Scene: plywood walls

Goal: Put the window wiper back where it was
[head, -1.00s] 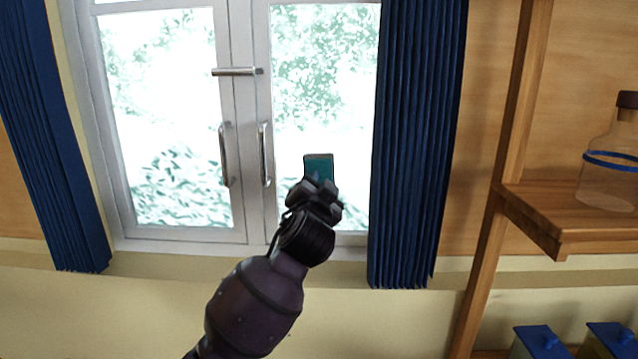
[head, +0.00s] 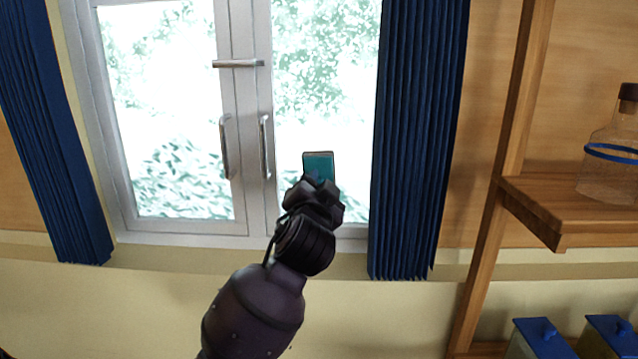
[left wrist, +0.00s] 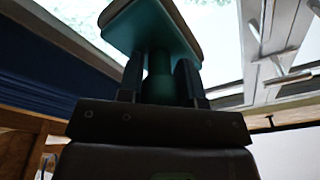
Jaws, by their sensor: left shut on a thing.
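The window wiper (head: 318,164) has a flat teal head with a pale brownish edge. My left gripper (head: 318,188) is shut on it and holds it up in front of the right window pane. In the left wrist view the wiper (left wrist: 152,32) shows its flat head above the fingers, and its teal handle sits between the two fingers of my left gripper (left wrist: 160,85). I cannot tell whether the head touches the glass. Most of the handle is hidden by the gripper in the head view. My right gripper is not in view.
The window (head: 245,150) has metal handles and blue curtains (head: 415,140) on both sides. A sill (head: 340,265) runs below it. At right, a wooden shelf (head: 540,205) holds a glass bottle (head: 610,165). Blue-lidded boxes (head: 540,335) stand lower right.

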